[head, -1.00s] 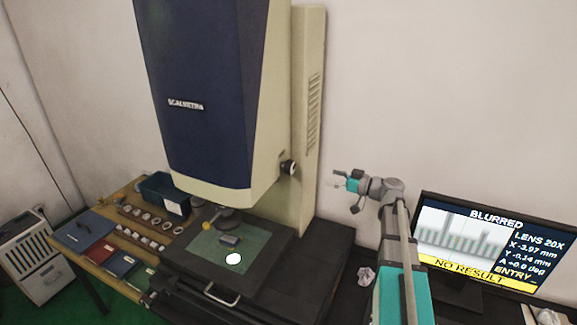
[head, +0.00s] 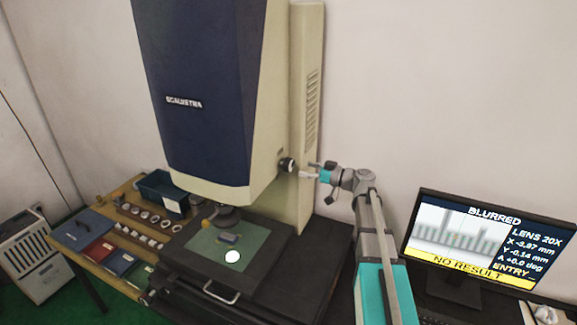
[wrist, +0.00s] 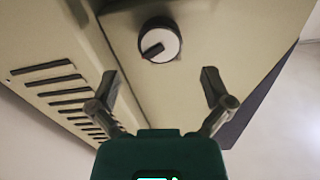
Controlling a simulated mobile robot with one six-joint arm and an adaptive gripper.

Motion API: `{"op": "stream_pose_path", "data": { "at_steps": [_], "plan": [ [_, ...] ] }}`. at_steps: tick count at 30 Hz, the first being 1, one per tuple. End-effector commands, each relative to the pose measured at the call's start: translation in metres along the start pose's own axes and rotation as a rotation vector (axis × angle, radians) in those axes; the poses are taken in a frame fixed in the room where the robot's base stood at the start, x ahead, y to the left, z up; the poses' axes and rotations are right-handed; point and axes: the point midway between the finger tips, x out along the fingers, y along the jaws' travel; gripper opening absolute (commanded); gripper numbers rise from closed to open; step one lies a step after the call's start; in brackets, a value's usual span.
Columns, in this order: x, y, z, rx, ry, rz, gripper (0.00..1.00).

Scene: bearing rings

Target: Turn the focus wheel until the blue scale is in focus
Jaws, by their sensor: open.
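The focus wheel (head: 287,164) is a black and white knob on the right side of the tall blue and cream measuring machine (head: 205,95). In the wrist view the focus wheel (wrist: 159,42) shows a white face with a dark bar across it, lying at a slant. My gripper (head: 308,170) is open just right of the wheel. In the wrist view its fingers (wrist: 163,85) stand apart and empty, with the wheel beyond the gap between them. The monitor (head: 478,240) reads BLURRED and NO RESULT, with a soft grey scale picture; no blue scale is clear.
A wooden table at left holds several rings, coloured booklets and a dark blue bin (head: 164,193). The cream column (head: 308,110) stands behind the wheel.

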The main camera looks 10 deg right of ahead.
Motion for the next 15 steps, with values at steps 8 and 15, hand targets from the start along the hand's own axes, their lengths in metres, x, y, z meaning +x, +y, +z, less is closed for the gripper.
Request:
{"op": "stream_pose_path", "data": {
  "at_steps": [8,15],
  "plan": [
    [0.040,0.000,0.000,0.000,0.000,-0.002,1.00],
    [0.058,0.000,0.000,0.000,0.000,-0.001,1.00]
  ]
}}
